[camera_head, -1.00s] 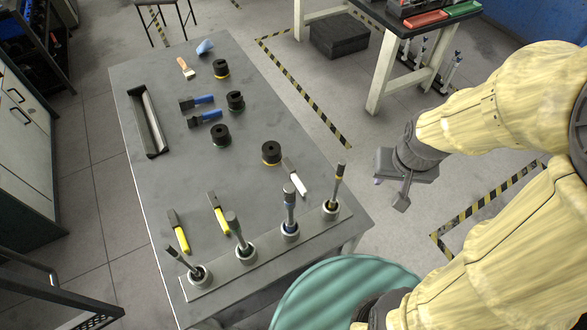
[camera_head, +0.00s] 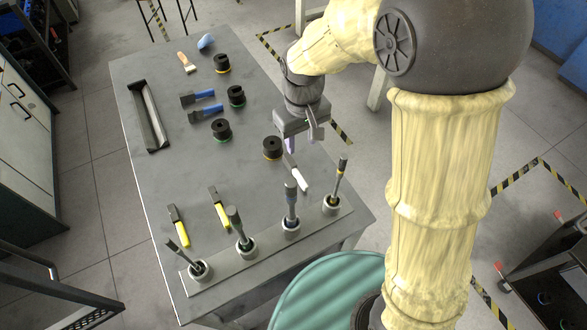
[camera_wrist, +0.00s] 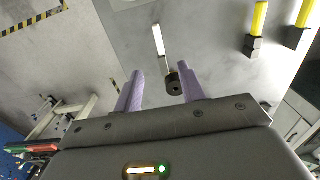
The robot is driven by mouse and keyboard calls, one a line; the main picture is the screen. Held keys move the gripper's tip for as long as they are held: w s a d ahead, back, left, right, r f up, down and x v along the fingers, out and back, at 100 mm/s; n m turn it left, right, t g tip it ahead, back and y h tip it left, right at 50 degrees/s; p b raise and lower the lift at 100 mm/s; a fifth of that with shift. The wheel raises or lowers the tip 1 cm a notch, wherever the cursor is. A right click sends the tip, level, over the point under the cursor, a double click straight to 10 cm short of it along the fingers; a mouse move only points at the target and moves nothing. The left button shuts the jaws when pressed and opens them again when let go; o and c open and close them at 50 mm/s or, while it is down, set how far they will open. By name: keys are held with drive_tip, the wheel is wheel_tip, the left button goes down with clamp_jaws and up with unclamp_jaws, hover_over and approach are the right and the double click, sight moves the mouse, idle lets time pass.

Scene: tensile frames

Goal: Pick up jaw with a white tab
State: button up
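The jaw with a white tab (camera_head: 295,174) lies flat near the right edge of the grey table. Its dark end points away from me and its white tab toward the front. In the wrist view the white tab (camera_wrist: 158,40) shows at top centre, beyond the fingertips. My gripper (camera_head: 301,137) is above the table's right edge, behind the jaw and apart from it. In the wrist view its two purple fingers (camera_wrist: 159,88) are spread with nothing held between them.
A black round spool (camera_head: 272,148) stands just left of the jaw. A grey rail (camera_head: 262,262) with several upright tools in sockets is in front. Jaws with yellow tabs (camera_head: 220,208) and blue tabs (camera_head: 206,112) lie further left. The table's middle (camera_head: 180,165) is clear.

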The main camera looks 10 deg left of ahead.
drive_tip(key=shift+d, duration=0.1)
drive_tip(key=p, duration=0.3)
hover_over(301, 179)
wheel_tip(301, 179, down, 12)
drive_tip(key=shift+s+f, duration=0.1)
idle(0.3)
drive_tip(key=shift+f+p, duration=1.2)
drive_tip(key=shift+f, duration=1.4)
drive_tip(key=shift+c, duration=0.2)
clamp_jaws()
